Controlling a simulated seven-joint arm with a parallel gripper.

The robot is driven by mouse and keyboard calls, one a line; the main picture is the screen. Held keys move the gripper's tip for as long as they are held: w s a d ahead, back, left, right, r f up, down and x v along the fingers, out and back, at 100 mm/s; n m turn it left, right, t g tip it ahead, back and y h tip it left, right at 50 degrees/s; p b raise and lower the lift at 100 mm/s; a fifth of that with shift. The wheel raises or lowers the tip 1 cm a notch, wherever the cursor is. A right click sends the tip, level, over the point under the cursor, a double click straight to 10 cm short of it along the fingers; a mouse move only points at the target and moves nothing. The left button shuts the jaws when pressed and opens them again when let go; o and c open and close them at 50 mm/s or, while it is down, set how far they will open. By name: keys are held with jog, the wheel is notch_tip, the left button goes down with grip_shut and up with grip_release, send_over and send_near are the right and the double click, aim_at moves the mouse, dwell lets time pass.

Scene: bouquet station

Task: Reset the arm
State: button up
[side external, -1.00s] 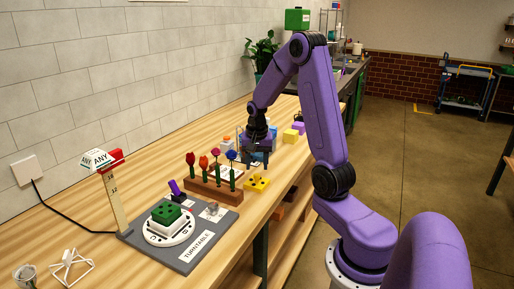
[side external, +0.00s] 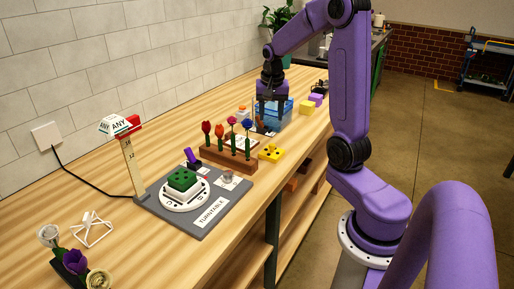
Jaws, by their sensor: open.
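My gripper (side external: 270,103) hangs pointing down over the far part of the bench, behind the flower rack and in front of a blue translucent bin (side external: 288,112). Its fingers are apart. A small brown-orange item shows by the fingers, and I cannot tell whether it touches them. The wooden flower rack (side external: 228,160) holds red, orange and blue flowers upright. The turntable base (side external: 212,213) lies nearer, with a white disc and a green block (side external: 182,182) on it.
A yellow holed block (side external: 271,153) lies right of the rack. A ruler post (side external: 128,168) with a sign stands left of the turntable. A white wire stand (side external: 91,229) and a purple flower (side external: 75,261) are at the near left. Yellow and purple blocks lie beyond the bin. Bare wood lies along the wall.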

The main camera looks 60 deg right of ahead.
jog(key=w+a+r+n+t, duration=0.55)
jog(key=a+r+n, duration=0.35)
jog(key=a+n, duration=0.2)
jog(key=s+a+n, duration=0.2)
jog(key=a+n, duration=0.1)
jog(key=a, duration=0.3)
jog(key=s+a+f+n+g+y, duration=0.25)
jog(key=s+a+f+n, duration=0.25)
jog(key=s+a, duration=0.45)
jog(key=s+a+f+n+g, duration=0.1)
jog(key=s+f+n+g, duration=0.1)
jog(key=s, duration=0.6)
jog(key=s+a+f+n+g, duration=0.1)
jog(key=s+f+n, duration=0.1)
jog(key=s, duration=0.6)
jog(key=shift+s+f+n+g+h, duration=0.35)
jog(key=shift+f+n+g, duration=0.05)
jog(key=shift+n, duration=0.3)
